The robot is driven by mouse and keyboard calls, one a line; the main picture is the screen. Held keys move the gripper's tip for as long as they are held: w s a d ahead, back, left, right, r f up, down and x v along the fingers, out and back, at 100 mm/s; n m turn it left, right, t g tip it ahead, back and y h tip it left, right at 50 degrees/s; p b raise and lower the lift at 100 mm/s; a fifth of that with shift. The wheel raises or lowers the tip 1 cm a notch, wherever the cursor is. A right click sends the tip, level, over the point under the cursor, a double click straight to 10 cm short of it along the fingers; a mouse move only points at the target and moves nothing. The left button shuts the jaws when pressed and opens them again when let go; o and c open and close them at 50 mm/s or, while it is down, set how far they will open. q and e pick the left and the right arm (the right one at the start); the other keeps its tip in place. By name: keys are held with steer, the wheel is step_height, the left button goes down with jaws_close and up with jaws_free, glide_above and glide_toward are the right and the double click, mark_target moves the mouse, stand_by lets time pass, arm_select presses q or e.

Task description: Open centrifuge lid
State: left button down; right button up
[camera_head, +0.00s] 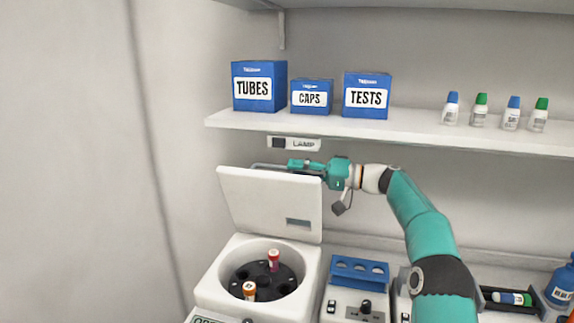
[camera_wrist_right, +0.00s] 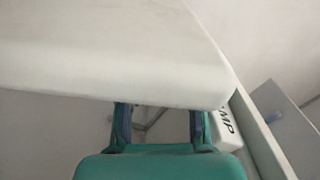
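The white centrifuge (camera_head: 210,285) stands at the lower left of the head view. Its lid (camera_head: 265,205) is raised and stands almost upright, tilted slightly back. The open bowl shows a dark rotor (camera_head: 262,278) holding a red-capped tube (camera_head: 273,261) and an orange-capped tube (camera_head: 249,291). My right gripper (camera_head: 290,166) is at the lid's top edge, partly behind it. In the right wrist view, the lid (camera_wrist_right: 110,55) hides the fingertips of my right gripper (camera_wrist_right: 159,120); its two fingers are spread apart with nothing visibly held between them. My left gripper is not in view.
The wall shelf (camera_head: 410,126) above holds blue boxes (camera_head: 258,90) and several small bottles (camera_head: 480,110). A device with a blue rack (camera_head: 358,272) stands right of the centrifuge.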

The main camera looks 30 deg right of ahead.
steer(key=shift+p+x, duration=0.35)
steer(key=shift+x, duration=1.1)
jaws_close()
steer(key=shift+f, duration=0.1)
